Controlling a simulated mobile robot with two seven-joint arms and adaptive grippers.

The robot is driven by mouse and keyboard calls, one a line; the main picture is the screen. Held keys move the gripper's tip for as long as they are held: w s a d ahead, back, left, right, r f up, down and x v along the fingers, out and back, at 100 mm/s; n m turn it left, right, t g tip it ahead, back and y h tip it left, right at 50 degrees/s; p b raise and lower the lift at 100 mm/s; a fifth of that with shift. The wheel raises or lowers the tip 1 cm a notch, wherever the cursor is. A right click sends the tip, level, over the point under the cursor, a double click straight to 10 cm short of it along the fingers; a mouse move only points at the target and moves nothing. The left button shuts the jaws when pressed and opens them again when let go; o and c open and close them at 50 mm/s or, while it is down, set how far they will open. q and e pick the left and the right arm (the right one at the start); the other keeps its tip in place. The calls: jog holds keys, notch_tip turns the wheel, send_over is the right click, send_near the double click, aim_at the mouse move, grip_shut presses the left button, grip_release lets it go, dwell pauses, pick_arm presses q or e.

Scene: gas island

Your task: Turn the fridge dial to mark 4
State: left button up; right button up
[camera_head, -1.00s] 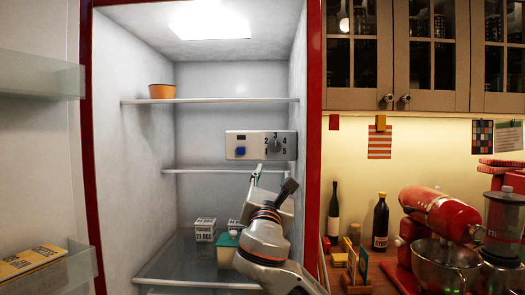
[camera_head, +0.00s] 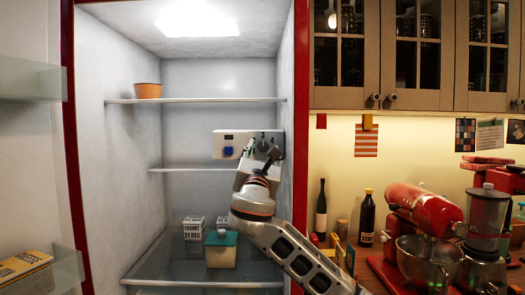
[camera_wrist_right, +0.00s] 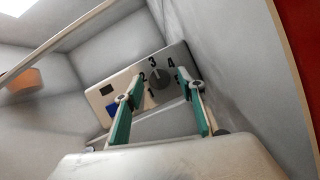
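The fridge's control panel (camera_head: 222,145) is a pale box on the right inner wall, with a dark display and a blue button. In the right wrist view the panel (camera_wrist_right: 104,91) carries a round grey dial (camera_wrist_right: 158,77) ringed by numbers; 1, 2, 3 and 4 show. I cannot tell which mark the dial points to. My right gripper (camera_head: 262,151) is in front of the panel and hides most of the dial in the head view. Its green-padded fingers (camera_wrist_right: 162,84) are open, one to each side of the dial; contact cannot be told. My left gripper is not in view.
Glass shelves (camera_head: 190,100) lie above and below the panel. An orange pot (camera_head: 148,90) stands on the upper one. Yogurt boxes (camera_head: 193,228) and a green-lidded tub (camera_head: 221,250) stand below. The red fridge edge (camera_head: 301,120) is close right of my arm.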

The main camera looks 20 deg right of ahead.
jog(key=c, duration=1.1)
